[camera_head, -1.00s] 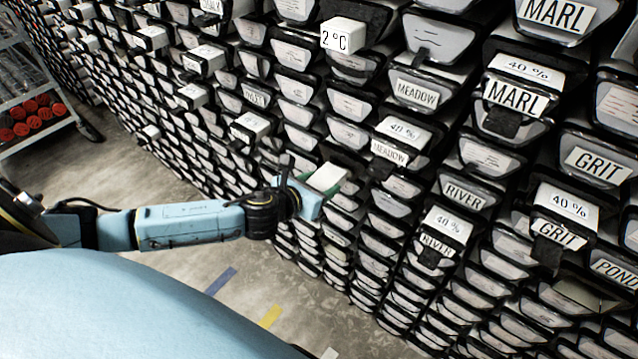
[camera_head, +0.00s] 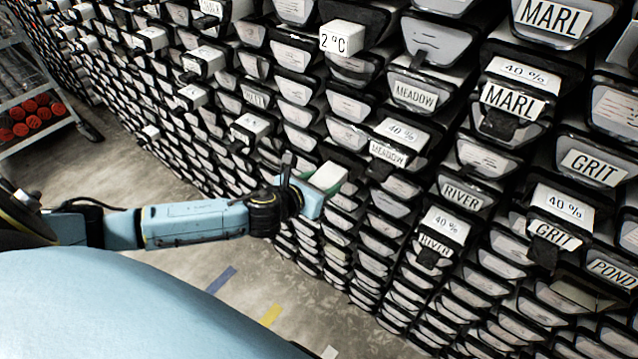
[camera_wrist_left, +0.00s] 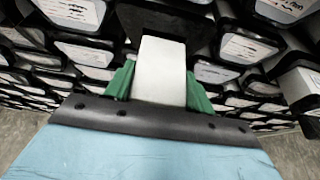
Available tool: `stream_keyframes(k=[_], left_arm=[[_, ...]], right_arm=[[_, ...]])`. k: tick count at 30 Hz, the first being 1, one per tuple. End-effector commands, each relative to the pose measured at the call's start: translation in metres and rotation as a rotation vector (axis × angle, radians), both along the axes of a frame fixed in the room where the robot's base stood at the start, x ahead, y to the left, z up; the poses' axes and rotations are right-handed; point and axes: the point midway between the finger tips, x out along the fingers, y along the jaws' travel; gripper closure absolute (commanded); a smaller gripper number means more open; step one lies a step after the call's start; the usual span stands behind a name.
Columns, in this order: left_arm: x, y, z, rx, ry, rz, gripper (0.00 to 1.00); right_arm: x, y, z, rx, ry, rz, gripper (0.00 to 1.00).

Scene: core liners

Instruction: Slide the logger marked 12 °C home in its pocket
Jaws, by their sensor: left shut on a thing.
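A white block-shaped logger (camera_head: 328,177) is between the green fingers of my left gripper (camera_head: 324,188), at the face of the wall of liners. In the left wrist view, the white logger (camera_wrist_left: 161,72) stands between the two green fingers of the left gripper (camera_wrist_left: 160,92), which are shut on its sides. Its far end meets a dark pocket (camera_wrist_left: 165,22); how deep it sits is hidden. No marking on this logger is readable. Another white logger (camera_head: 343,37), reading "2 °C", sticks out higher up. My right gripper is not in view.
Rows of black-framed liners with pale end labels fill the wall. Several white loggers jut out, such as one marked 40 % above MEADOW (camera_head: 401,131). A metal cart (camera_head: 40,95) with red-ended rolls stands at the left. The floor (camera_head: 180,270) is open below my arm.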

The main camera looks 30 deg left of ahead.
Motion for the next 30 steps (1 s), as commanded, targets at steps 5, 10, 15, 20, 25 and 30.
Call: stream_keyframes(k=[5, 10, 15, 20, 25, 30], left_arm=[[0.005, 0.0, 0.001, 0.0, -0.002, 0.0, 0.71], [0.009, 0.0, 0.001, 0.001, -0.002, 0.001, 0.71], [0.014, -0.001, 0.001, 0.0, -0.002, -0.001, 0.71], [0.018, -0.002, 0.001, -0.001, -0.002, -0.001, 0.71], [0.022, -0.002, 0.001, -0.001, -0.002, -0.001, 0.71], [0.026, -0.002, 0.001, 0.0, -0.002, 0.0, 0.71]], right_arm=[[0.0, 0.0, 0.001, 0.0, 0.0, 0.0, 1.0], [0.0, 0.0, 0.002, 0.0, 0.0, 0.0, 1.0], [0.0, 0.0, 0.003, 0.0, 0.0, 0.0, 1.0], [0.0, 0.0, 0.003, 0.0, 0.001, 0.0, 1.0], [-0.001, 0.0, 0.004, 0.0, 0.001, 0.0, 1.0], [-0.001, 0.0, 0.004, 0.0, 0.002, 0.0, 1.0]])
